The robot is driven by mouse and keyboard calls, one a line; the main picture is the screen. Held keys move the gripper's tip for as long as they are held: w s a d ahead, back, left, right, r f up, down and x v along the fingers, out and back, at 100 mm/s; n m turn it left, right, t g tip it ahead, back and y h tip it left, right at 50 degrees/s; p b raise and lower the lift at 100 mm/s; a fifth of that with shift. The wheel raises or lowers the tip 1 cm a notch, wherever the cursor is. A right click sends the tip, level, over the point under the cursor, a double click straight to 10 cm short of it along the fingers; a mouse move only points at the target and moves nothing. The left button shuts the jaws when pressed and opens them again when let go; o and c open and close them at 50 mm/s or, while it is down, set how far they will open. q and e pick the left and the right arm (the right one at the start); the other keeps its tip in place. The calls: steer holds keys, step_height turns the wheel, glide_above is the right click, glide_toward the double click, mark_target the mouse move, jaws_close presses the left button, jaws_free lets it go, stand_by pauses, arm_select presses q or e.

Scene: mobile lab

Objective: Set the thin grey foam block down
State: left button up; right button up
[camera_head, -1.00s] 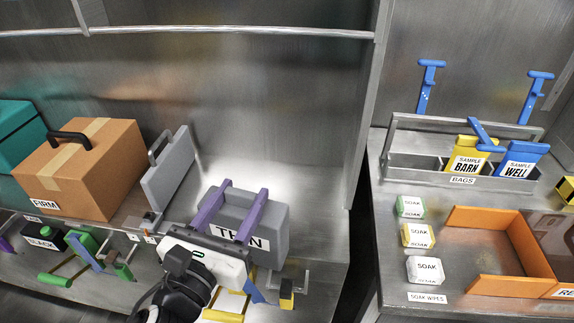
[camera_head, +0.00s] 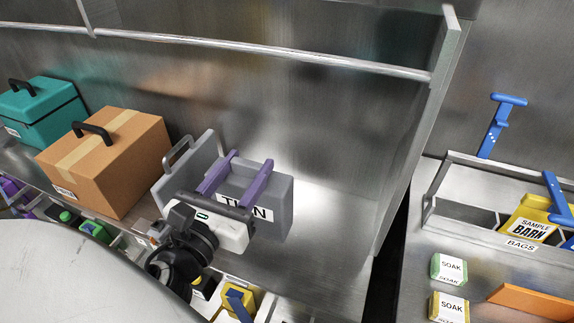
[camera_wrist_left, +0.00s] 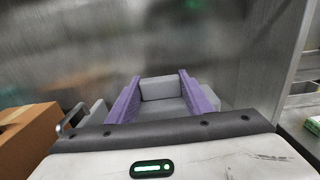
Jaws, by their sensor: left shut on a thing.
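The thin grey foam block (camera_head: 279,208) has a white label, partly covered, that seems to read THIN. My left gripper (camera_head: 237,178) is shut on it, with its two purple fingers over the block's top. In the left wrist view the fingers (camera_wrist_left: 160,98) stand on either side of the grey block (camera_wrist_left: 163,88). The block is upright over the metal shelf (camera_head: 325,245); I cannot tell whether its lower edge touches. My gripper's white body hides its lower front. My right gripper is not in view.
A grey handled panel (camera_head: 172,181) stands just left of the block, overlapped by it in the picture. A cardboard box (camera_head: 112,165) and a teal case (camera_head: 45,115) stand further left. Bare shelf lies right of the block, up to the metal side wall (camera_head: 415,150). Small bins run along the front.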

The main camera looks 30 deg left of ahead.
arm_select(q)
steer(key=b+x, duration=0.4)
steer(key=x, duration=0.1)
steer(key=p, duration=0.1)
glide_above(292, 129)
steer(key=s, duration=0.5)
steer(key=shift+w+d, duration=0.15)
steer(key=shift+d, duration=0.3)
steer(key=f, duration=0.2)
steer(key=shift+w+f, duration=0.25)
steer(key=shift+f, duration=0.05)
step_height(292, 129, down, 4)
steer(key=shift+f+b, duration=0.2)
steer(key=shift+b, duration=0.7)
steer(key=shift+w+a+f, duration=0.1)
steer(key=shift+f, duration=0.05)
